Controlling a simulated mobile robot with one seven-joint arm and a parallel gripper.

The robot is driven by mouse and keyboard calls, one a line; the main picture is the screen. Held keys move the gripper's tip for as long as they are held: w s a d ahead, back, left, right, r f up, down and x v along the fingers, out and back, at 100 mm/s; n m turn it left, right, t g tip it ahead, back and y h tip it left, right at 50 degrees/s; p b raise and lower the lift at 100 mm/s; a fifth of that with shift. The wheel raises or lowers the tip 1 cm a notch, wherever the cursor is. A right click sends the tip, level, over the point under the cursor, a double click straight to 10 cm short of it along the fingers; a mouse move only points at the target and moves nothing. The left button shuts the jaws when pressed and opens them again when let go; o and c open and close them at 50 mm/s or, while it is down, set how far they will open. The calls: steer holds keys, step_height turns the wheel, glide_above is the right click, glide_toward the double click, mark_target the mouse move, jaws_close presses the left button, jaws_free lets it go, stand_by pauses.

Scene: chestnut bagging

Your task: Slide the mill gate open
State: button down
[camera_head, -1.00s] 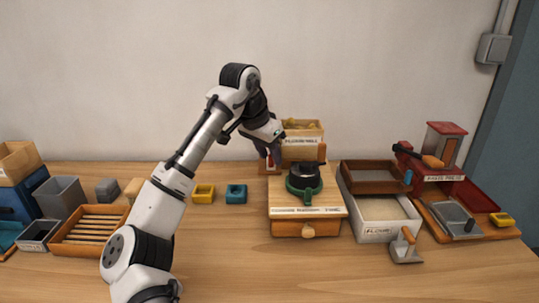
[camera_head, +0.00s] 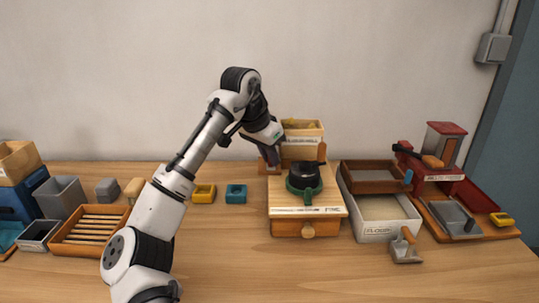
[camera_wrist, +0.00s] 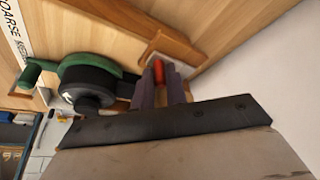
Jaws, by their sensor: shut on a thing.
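The mill is a wooden box (camera_head: 307,228) with a green ring and black round part (camera_head: 304,177) on top. Its labelled wooden hopper (camera_head: 302,133) stands behind, holding yellowish contents. My gripper (camera_head: 272,160) is at the hopper's left side, pointing down. In the wrist view, my gripper (camera_wrist: 160,88) is shut on a small red handle (camera_wrist: 158,70), which I take to be the mill gate's. The handle stands between the fingers, beside a wooden edge. The gate plate is hidden, so I cannot tell how far open it is.
A white flour box (camera_head: 372,232) and a brown tray (camera_head: 374,178) stand right of the mill, with a red press (camera_head: 440,165) beyond. Yellow (camera_head: 203,193) and blue (camera_head: 236,193) blocks lie to the left.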

steer(key=shift+a+r+p, duration=0.15)
steer(key=shift+a+p, duration=0.15)
steer(key=shift+a, duration=0.1)
steer(key=shift+a+p, duration=0.35)
steer(key=shift+a, duration=0.65)
steer(key=c, duration=1.4)
jaws_free()
steer(key=shift+a, duration=0.15)
steer(key=v, duration=1.3)
steer(key=shift+r, duration=0.25)
steer(key=shift+s, duration=0.15)
